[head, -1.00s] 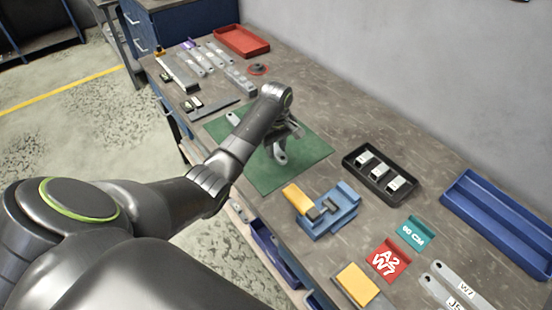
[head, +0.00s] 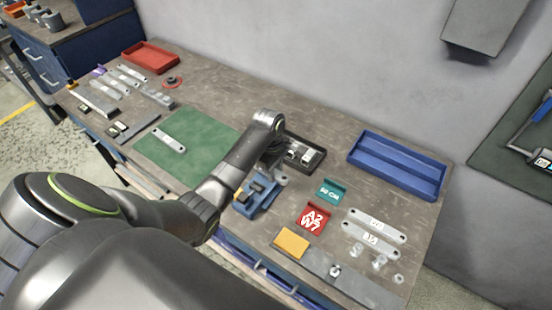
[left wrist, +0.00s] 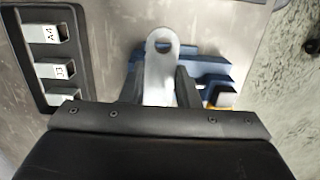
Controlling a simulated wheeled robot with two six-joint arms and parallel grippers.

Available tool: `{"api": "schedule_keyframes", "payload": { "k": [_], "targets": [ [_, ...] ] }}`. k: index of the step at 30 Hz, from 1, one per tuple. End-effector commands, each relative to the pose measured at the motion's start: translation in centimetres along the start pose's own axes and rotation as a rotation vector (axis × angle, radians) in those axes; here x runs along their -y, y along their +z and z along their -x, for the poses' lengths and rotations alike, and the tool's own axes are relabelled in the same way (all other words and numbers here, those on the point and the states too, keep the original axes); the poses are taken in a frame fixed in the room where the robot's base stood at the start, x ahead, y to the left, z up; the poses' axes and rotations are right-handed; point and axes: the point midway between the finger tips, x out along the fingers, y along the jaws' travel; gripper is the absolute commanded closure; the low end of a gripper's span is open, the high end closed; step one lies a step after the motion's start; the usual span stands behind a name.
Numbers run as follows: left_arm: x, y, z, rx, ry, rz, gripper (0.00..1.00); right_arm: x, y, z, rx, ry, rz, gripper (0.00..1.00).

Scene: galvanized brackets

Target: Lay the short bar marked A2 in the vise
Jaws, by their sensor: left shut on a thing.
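My left gripper (head: 272,166) is shut on a short grey bar with a round hole in its end. The bar's end (head: 282,180) shows just below the gripper, and the bar (left wrist: 160,72) points away between the fingers in the left wrist view. No mark on it can be read. The blue vise (head: 262,207) stands on the bench just below and in front of the gripper, partly hidden by the arm. In the left wrist view the vise (left wrist: 210,68) lies behind the bar, which appears above it. My right gripper is not in view.
A black tray (left wrist: 78,22) with labelled blocks is beside the vise. Another bar (head: 168,139) lies on the green mat (head: 205,130). A blue tray (head: 400,163) is at the back.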

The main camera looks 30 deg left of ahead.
Motion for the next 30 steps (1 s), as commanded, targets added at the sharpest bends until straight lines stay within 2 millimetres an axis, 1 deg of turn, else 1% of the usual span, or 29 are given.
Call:
{"api": "schedule_keyframes", "payload": {
  "k": [1, 6, 9, 16, 22, 24, 30],
  "targets": [
    [0.1, 0.1, 0.1, 0.001, 0.001, 0.005, 1.00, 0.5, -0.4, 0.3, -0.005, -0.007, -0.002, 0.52],
    [0.1, 0.0, -0.5, 0.002, 0.001, 0.011, 1.00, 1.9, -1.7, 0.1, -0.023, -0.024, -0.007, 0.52],
    [0.2, 0.0, -1.1, 0.002, 0.000, 0.011, 1.00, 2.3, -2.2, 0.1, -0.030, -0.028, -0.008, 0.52],
    [0.2, -0.2, -2.7, 0.002, 0.000, 0.009, 1.00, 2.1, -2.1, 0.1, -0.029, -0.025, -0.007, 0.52],
    [0.2, -0.3, -4.1, 0.002, -0.001, 0.009, 1.00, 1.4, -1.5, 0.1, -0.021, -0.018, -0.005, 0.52],
    [0.1, -0.3, -4.8, 0.002, 0.001, 0.009, 1.00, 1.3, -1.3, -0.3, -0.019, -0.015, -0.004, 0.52],
    [0.1, -0.5, -6.0, 0.002, 0.001, 0.009, 1.00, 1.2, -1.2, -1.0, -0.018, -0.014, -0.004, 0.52]
  ]
}}
